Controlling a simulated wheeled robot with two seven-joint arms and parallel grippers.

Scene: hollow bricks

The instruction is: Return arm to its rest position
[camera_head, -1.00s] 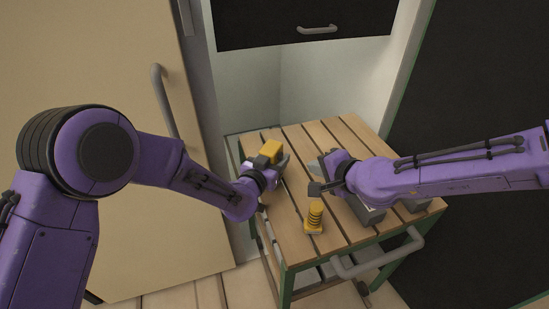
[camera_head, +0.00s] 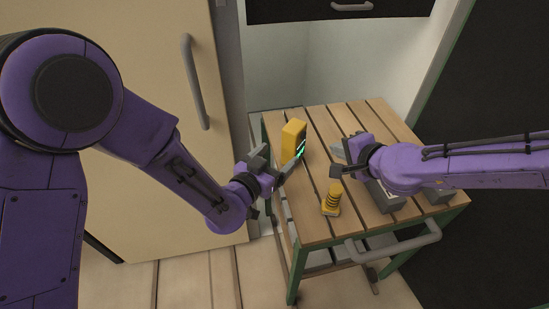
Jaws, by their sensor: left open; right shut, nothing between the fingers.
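My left gripper (camera_head: 274,166) is open and empty at the left edge of the slatted wooden cart top (camera_head: 315,118). It is just left of and in front of an upright yellow device (camera_head: 292,141) with a dark face and a green glow; they look apart, though contact is hard to judge. My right gripper (camera_head: 338,163) is shut and empty over the middle of the cart. Grey bricks (camera_head: 386,198) lie on the right part of the cart, partly hidden by my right arm; another grey one (camera_head: 437,195) shows further right.
A grey handle (camera_head: 395,246) juts from the cart's front right. A beige door (camera_head: 150,60) with a grey handle (camera_head: 194,80) is at the left, a dark drawer (camera_head: 300,8) at the back.

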